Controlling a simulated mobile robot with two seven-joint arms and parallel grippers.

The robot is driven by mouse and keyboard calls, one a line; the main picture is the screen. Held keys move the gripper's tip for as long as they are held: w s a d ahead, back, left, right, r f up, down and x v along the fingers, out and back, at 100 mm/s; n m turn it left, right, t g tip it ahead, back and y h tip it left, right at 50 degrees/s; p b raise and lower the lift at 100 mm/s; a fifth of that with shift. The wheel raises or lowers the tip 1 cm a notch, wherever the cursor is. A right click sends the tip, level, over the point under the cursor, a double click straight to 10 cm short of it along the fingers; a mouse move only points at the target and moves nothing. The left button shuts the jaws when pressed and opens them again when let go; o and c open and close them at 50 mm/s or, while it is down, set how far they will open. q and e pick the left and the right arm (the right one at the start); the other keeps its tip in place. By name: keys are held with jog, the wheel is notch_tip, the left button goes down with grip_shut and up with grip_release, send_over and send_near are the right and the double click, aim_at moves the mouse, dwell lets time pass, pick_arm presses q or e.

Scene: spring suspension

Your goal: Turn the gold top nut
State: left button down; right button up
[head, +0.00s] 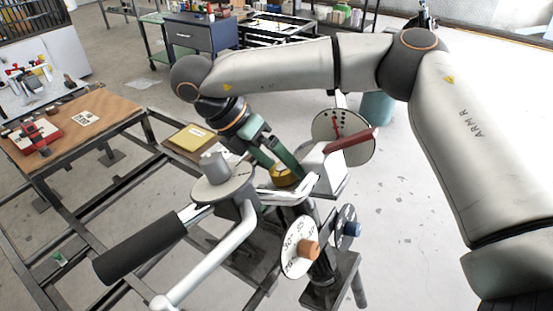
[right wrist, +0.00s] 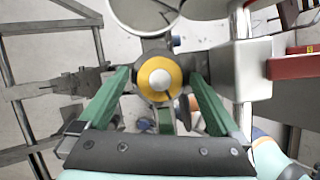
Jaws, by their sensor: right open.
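The gold top nut (head: 284,177) sits on the upper middle of the handlebar assembly in the head view. In the right wrist view the gold top nut (right wrist: 147,84) is a gold ring around a pale round centre with a dark slot or mark. My right gripper (head: 277,160) is open above the nut, its green fingers pointing down. In the right wrist view my right gripper (right wrist: 159,76) has one finger on each side of the nut, with a gap visible on both sides. My left gripper is not in view.
Close around the nut are a black handlebar grip (head: 140,248), a round plate with a grey knob (head: 216,163), a white block (head: 322,168) with a red handle (head: 350,147), and a dial with an orange knob (head: 309,250). A wooden bench (head: 110,110) stands left.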

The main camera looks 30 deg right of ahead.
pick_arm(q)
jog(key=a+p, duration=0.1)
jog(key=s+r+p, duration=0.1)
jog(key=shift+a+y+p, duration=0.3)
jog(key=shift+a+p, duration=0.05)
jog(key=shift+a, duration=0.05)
pick_arm(e)
jog(key=v, duration=1.2)
jog(key=shift+r, duration=0.2)
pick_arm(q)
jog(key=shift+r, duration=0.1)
pick_arm(e)
jog(key=shift+a, duration=0.1)
